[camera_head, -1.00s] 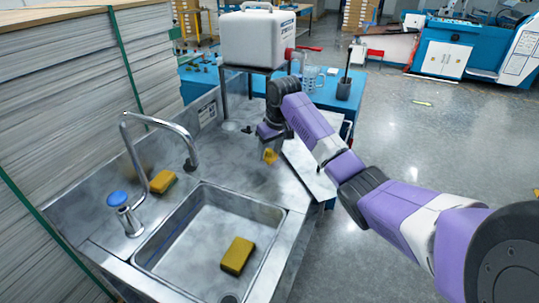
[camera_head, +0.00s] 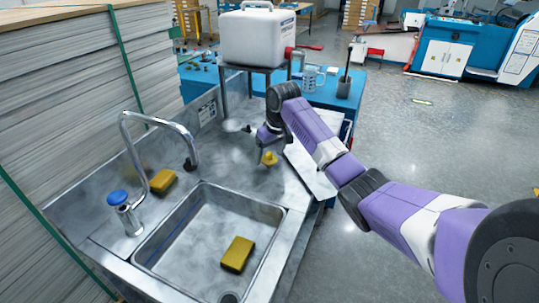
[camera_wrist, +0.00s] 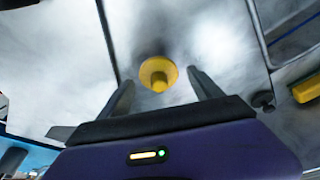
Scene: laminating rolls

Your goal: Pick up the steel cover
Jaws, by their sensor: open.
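A yellow knob with a round flange (camera_wrist: 158,73) stands on a grey steel surface in the wrist view. It also shows in the head view (camera_head: 269,158), to the right of the sink's back corner. I cannot make out a separate outline of the steel cover around the knob. My gripper (camera_wrist: 162,82) is open and empty, with one finger on each side of the knob in the wrist view. In the head view my gripper (camera_head: 268,136) is just behind the knob, its fingers mostly hidden. No contact with the knob shows.
The sink (camera_head: 204,222) holds a yellow sponge (camera_head: 237,254). A faucet (camera_head: 128,205) and another sponge (camera_head: 162,181) are on its left. A pale plate (camera_head: 312,168) is right of the knob. A white canister (camera_head: 258,40) on a stand is behind.

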